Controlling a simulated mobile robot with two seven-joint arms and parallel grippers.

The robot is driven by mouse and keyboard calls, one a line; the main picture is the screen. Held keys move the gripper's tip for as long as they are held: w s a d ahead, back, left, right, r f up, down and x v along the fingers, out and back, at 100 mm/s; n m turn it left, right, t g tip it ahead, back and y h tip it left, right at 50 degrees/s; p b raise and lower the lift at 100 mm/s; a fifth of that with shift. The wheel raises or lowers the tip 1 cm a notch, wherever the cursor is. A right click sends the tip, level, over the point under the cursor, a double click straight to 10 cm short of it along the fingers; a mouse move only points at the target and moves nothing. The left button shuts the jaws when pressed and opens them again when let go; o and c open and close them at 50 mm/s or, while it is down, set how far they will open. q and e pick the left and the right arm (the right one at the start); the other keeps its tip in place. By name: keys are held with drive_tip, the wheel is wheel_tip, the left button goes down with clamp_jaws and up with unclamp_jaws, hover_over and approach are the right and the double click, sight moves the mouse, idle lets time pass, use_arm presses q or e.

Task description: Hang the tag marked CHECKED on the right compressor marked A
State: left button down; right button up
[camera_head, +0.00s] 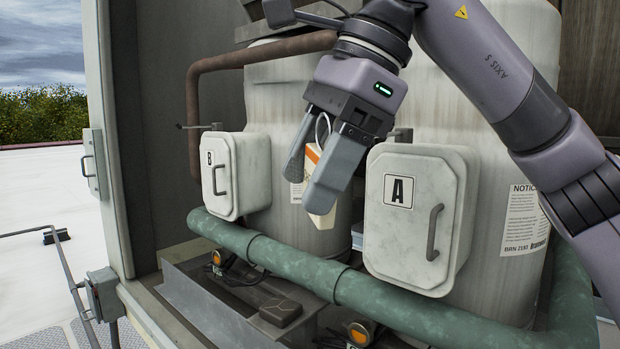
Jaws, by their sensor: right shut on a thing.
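My right gripper (308,188) comes down from the top right, in front of the gap between the two compressors. It is shut on a tag (322,218), which is white with an orange part and a thin loop of cord above. The fingers cover most of the tag, and I cannot read any writing on it. The right compressor (490,140) is a pale tank with a white terminal box marked A (378,231). A short grey valve stem or peg (402,134) shows above this box. The gripper is left of box A and apart from it. My left gripper is not in view.
The left compressor (275,100) carries a box marked B (237,160) with a similar stem (203,127). A green pipe (290,262) runs low across the front. A brown pipe (194,110) bends around the left tank. A cabinet post (115,120) stands at left.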

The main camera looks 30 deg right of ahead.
drive_tip(key=shift+w, duration=0.15)
drive_tip(key=shift+d, duration=0.6)
drive_tip(key=shift+w+d+f, duration=0.2)
drive_tip(key=shift+w+d, duration=0.4)
drive_tip(key=shift+d, duration=0.75)
drive_tip(key=shift+w+d+f, duration=0.25)
drive_tip(key=shift+w+d, duration=0.3)
drive_tip(key=shift+d, duration=0.75)
drive_tip(key=shift+w+d+f, duration=0.2)
drive_tip(key=shift+w+d, duration=0.4)
drive_tip(key=shift+d, duration=0.75)
drive_tip(key=shift+f, duration=0.15)
drive_tip(key=shift+f, duration=0.15)
drive_tip(key=o, duration=1.2)
drive_tip(key=shift+f, duration=0.1)
